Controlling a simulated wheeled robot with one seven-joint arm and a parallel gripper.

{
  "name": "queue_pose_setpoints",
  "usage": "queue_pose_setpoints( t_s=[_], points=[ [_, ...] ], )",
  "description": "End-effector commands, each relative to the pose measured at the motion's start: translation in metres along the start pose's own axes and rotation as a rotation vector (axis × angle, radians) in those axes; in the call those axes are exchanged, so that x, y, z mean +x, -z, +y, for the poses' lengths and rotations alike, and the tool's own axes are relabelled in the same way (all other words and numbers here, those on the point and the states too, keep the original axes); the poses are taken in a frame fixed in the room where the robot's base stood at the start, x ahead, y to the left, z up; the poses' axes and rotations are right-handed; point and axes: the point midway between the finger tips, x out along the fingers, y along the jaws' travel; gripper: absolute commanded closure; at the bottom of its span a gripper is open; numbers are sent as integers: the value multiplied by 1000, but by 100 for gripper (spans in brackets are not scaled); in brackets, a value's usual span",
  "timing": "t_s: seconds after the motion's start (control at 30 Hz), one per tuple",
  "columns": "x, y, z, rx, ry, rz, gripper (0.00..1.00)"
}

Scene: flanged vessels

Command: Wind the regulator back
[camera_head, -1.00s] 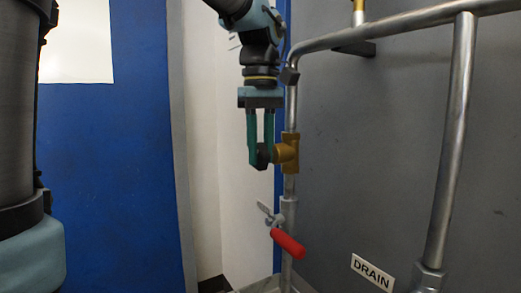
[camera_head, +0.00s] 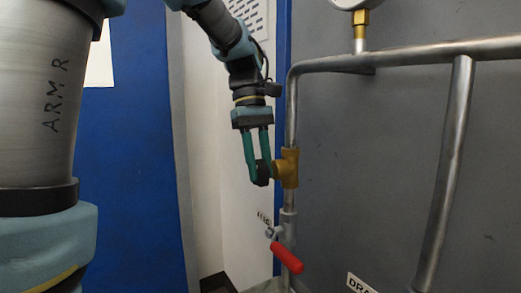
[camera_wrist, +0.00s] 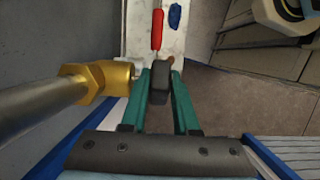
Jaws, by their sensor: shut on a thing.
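The regulator is a brass body (camera_head: 287,168) on a vertical grey pipe, with a black knob (camera_head: 263,173) on its left side. The brass body also shows at the left in the wrist view (camera_wrist: 110,77). My gripper (camera_head: 260,178) hangs down from above with its green fingers on either side of the knob. It is shut on the knob, which shows between the fingers in the wrist view (camera_wrist: 160,78). The fingers partly hide the knob in the head view.
A red-handled valve (camera_head: 287,257) sits on the pipe below the regulator. A gauge (camera_head: 354,3) with a brass stem stands on the horizontal pipe (camera_head: 400,55). A thicker pipe (camera_head: 447,170) runs down at the right. A label (camera_head: 368,284) is cut off at the bottom.

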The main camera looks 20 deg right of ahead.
Motion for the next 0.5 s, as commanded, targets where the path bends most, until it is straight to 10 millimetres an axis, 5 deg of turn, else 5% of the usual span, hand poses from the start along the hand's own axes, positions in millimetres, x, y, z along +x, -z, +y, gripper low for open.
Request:
queue_pose_setpoints(
  t_s=[0.5],
  points=[
    [-5, 6, -1, -4, 1, -404, 100]
  ],
)
